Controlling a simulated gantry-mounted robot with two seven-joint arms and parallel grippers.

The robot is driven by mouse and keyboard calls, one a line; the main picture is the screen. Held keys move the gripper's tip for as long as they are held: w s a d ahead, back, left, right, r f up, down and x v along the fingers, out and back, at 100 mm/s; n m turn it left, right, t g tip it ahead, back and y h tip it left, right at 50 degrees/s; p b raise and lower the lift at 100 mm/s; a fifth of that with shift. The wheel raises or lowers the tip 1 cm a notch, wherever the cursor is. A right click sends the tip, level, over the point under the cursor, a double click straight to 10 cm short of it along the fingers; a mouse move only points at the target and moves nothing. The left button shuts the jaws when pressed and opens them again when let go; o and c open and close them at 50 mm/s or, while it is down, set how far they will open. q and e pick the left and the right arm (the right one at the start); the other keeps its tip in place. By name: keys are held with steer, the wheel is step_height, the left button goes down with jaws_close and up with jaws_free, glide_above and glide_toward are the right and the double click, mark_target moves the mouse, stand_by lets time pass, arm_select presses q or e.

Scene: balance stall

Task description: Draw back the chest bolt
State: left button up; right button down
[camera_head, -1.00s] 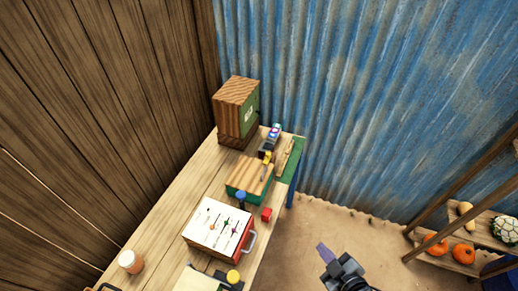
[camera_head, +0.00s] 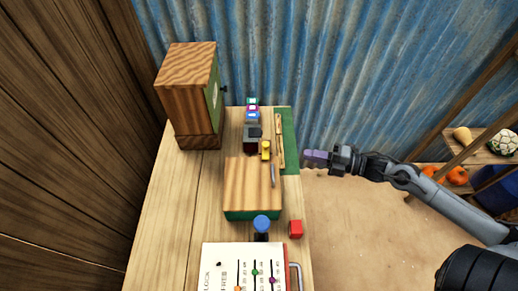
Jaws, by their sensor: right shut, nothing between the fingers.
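A chest with a wooden lid (camera_head: 248,183) and green sides stands on the table. A thin grey bar (camera_head: 273,176) lies along the right part of its lid. It may be the bolt, but it is too small to be sure. A small yellow piece (camera_head: 266,150) is at the chest's far right corner. My right gripper (camera_head: 307,158) has purple fingertips and is shut and empty. It is just right of the table's green far-right strip, apart from the chest. My left gripper is not in view.
A tall wooden cabinet (camera_head: 188,92) stands at the table's far left. Shelves with vegetables (camera_head: 487,138) stand right. The table (camera_head: 178,215) is bare left of the chest.

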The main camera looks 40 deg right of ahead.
mark_target(266, 151)
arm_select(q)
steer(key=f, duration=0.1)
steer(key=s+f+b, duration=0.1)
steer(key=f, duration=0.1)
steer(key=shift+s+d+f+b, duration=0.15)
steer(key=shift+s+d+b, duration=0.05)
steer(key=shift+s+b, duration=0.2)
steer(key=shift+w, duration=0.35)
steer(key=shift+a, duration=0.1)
arm_select(e)
steer(key=f, duration=0.1)
steer(key=s+f, duration=0.1)
steer(key=f, duration=0.1)
steer(key=shift+d+n+g, duration=0.1)
steer(key=shift+n+g, duration=0.2)
steer(key=shift+w, duration=0.15)
